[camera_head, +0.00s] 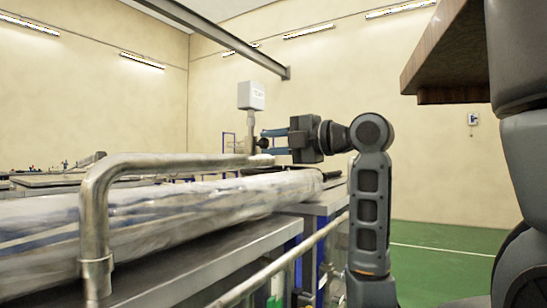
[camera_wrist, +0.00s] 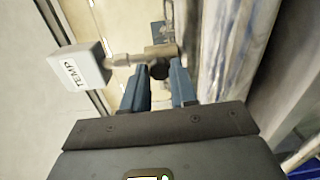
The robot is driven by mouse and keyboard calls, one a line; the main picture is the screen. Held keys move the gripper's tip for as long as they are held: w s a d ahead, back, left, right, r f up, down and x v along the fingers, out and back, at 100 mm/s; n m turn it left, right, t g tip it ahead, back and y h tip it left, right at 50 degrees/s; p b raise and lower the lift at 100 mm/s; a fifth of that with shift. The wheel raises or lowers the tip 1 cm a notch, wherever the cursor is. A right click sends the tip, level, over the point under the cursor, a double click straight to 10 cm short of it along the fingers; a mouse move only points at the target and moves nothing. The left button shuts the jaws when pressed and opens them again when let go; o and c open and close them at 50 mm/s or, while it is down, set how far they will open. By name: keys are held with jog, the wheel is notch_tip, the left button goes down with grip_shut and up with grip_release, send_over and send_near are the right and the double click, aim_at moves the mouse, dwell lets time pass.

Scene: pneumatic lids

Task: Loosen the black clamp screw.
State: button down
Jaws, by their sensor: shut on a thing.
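The black clamp screw (camera_wrist: 160,71) shows in the wrist view as a small dark knob, just below a brownish clamp fitting (camera_wrist: 161,50). My gripper (camera_wrist: 159,68) has its two blue fingers on either side of the screw, shut on it. In the head view my gripper (camera_head: 263,143) reaches left to a post beside the steel pipe's end. The screw is small and dark between the fingertips there. The white TEMP box (camera_wrist: 82,66) sits at the end of a short stem to the left of the fitting; it also tops the post in the head view (camera_head: 251,96).
A bent steel pipe (camera_head: 97,215) crosses in front of a long plastic-wrapped bundle (camera_head: 150,215) on a metal bench. A rail (camera_head: 275,268) runs along the bench's front. A brown wooden slab (camera_head: 450,50) overhangs at upper right. Green floor (camera_head: 440,250) is open at right.

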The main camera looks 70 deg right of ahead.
jog(key=shift+f+n+b, duration=0.15)
jog(key=shift+n+b, duration=1.1)
jog(key=shift+n, duration=0.25)
jog(key=c, duration=0.9)
grip_release()
